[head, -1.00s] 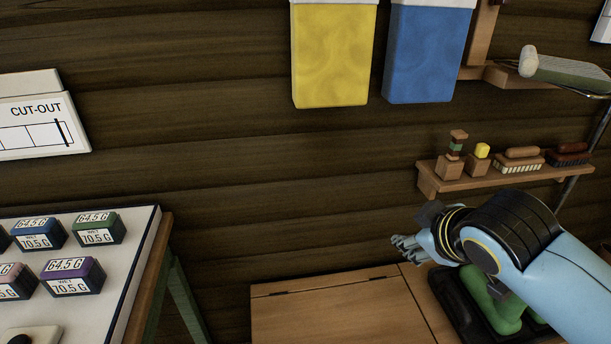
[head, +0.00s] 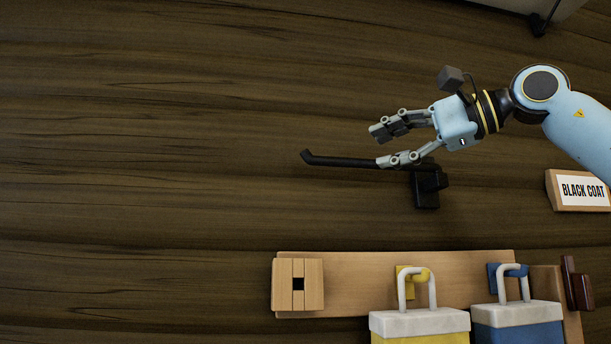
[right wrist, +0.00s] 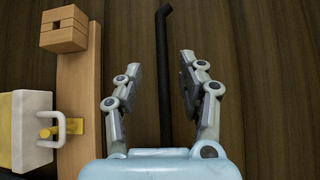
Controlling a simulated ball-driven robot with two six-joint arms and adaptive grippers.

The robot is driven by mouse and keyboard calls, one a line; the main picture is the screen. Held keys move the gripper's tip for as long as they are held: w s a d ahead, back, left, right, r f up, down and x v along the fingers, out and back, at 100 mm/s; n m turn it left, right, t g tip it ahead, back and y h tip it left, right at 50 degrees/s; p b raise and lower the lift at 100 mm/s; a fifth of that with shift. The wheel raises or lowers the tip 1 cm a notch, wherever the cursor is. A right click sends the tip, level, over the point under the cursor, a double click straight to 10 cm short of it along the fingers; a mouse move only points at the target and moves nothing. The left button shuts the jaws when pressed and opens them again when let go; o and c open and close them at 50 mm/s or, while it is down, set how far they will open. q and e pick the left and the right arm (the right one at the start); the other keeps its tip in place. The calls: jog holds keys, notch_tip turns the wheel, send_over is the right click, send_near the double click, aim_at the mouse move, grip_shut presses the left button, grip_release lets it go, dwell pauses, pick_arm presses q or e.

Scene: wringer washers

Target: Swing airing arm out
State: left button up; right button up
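The airing arm (head: 335,161) is a thin black bar with a bent tip at its left end. It runs nearly level in front of the plank wall from a black bracket (head: 427,189). My right gripper (head: 380,148) is open and points left, its lower finger overlapping the bar near the bracket. In the right wrist view, the bar (right wrist: 163,70) runs lengthwise between the spread fingers of my right gripper (right wrist: 160,64), nearer the right finger. I cannot tell whether they touch. My left gripper is in neither current view.
Below is a wooden rail (head: 360,272) with a slotted block (head: 298,284). From it hang a yellow sample (head: 420,326) and a blue sample (head: 518,320). A "BLACK COAT" sign (head: 580,190) is at the right. The wall left of the bar is clear.

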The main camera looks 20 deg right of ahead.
aim_at(347, 159)
jog(key=shift+h, duration=0.3)
jog(key=p+x, duration=0.2)
jog(key=x, duration=0.1)
jog(key=p+x, duration=0.4)
jog(key=x, duration=0.1)
jog(key=shift+w+r, duration=0.25)
jog(key=shift+w, duration=0.1)
jog(key=shift+w+a+f, duration=0.1)
jog(key=shift+w+a, duration=0.05)
jog(key=shift+w, duration=0.1)
jog(key=shift+w+f, duration=0.1)
jog(key=shift+w, duration=0.1)
jog(key=shift+s+a, duration=0.1)
jog(key=shift+c, duration=1)
grip_shut()
pick_arm(q)
notch_tip(347, 159, up, 6)
jog(key=s+d, duration=0.1)
jog(key=s, duration=0.1)
jog(key=shift+s+d, duration=0.2)
jog(key=shift+d, duration=0.1)
